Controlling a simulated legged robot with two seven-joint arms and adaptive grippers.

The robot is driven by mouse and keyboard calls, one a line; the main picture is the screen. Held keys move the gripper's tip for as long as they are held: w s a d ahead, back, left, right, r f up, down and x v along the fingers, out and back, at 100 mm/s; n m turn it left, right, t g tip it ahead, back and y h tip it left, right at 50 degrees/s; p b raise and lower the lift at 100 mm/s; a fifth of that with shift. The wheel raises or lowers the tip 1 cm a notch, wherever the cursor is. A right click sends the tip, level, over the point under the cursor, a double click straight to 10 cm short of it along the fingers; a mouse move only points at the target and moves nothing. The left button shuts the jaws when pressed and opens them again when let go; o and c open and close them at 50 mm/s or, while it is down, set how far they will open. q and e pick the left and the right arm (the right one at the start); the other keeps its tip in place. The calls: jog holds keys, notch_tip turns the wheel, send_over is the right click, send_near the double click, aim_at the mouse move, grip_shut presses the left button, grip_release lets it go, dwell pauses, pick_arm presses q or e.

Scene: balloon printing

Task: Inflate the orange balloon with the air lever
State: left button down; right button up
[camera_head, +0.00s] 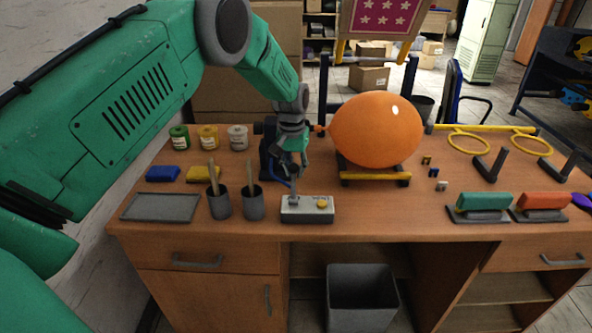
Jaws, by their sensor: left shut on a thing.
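The orange balloon (376,130) is large and round. It lies above a dark stand with yellow bars (374,179), its neck pointing left to a dark nozzle device (268,150). A light grey control box (307,210) with a yellow button stands at the table's front edge. A blue hose runs between it and the nozzle device. My left gripper (292,170) points down over the back left of this box and is shut on the air lever (294,186), most of which the fingers hide. My right gripper is out of view.
Two dark cups with wooden handles (253,203) stand just left of the box, beside a grey tray (160,207). Paint jars (208,138) stand behind. Green and orange squeegee-like tools (484,205) lie at the right. The table front between box and tools is clear.

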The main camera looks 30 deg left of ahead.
pick_arm(q)
jog(key=shift+w+a+r, duration=0.25)
jog(key=shift+w+r, duration=0.1)
jog(key=shift+r, duration=0.05)
jog(key=c, duration=1.3)
grip_release()
jog(key=shift+o, duration=0.4)
jog(key=shift+s+a+f, duration=0.1)
jog(key=shift+s+f, duration=0.05)
jog(key=shift+f, duration=0.15)
notch_tip(320, 180, up, 12)
jog(key=shift+a, duration=0.3)
